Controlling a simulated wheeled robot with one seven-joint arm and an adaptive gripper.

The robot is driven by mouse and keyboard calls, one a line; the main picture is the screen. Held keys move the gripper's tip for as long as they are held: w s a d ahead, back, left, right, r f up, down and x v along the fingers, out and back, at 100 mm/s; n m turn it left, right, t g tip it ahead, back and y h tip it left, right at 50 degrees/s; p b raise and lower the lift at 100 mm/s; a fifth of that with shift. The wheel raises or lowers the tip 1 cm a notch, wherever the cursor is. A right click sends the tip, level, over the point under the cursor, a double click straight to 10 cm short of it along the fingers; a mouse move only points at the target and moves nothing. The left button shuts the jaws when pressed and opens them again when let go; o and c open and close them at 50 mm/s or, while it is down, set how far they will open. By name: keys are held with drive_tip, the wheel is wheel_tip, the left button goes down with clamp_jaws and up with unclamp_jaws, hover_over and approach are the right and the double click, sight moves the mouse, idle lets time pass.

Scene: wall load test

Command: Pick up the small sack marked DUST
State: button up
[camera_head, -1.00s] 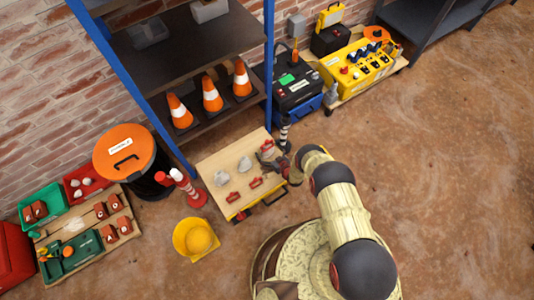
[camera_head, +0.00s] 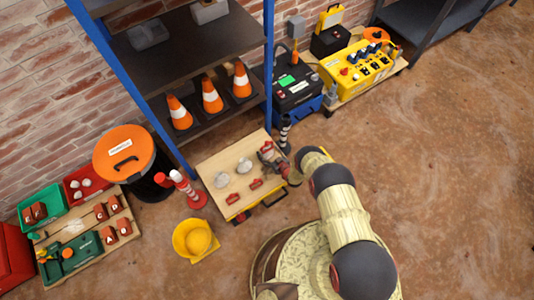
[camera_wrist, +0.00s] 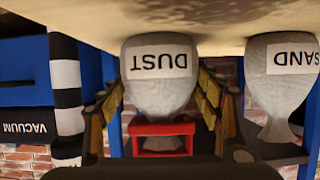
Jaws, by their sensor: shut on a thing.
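The small grey sack marked DUST (camera_wrist: 158,88) is in the middle of the wrist view, with its white label upside down. My gripper (camera_wrist: 163,112) has a finger on each side of it and is shut on it. The sack appears to be still at the board's surface. In the head view my gripper (camera_head: 269,152) is over the right end of the wooden board (camera_head: 215,162) and mostly hides this sack. A similar sack marked SAND (camera_wrist: 283,80) is close beside it in the wrist view.
Two other grey sacks (camera_head: 244,165) (camera_head: 221,180) and red pieces (camera_head: 233,198) are on the board. A black-and-white striped post (camera_head: 285,133) stands close to my gripper. A yellow bucket (camera_head: 195,240) is in front; open floor lies right.

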drive_tip(key=c, duration=0.5)
drive_tip(key=shift+o, duration=0.2)
